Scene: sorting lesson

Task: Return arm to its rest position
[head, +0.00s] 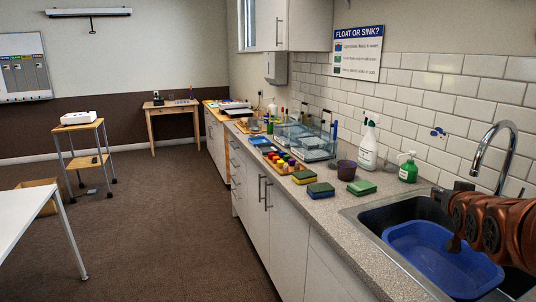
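My arm, orange-brown with rounded joints, enters from the right edge and reaches over the sink (362,222). Its far end hangs above a blue basin (425,255) that sits inside the sink. A small dark piece at that end (453,243) seems to be part of my gripper. Its fingers cannot be made out, so I cannot tell whether it is open or shut. No held object shows.
A chrome tap (507,150) stands close behind the arm. A white table (28,210) is at left. The carpet between is clear.

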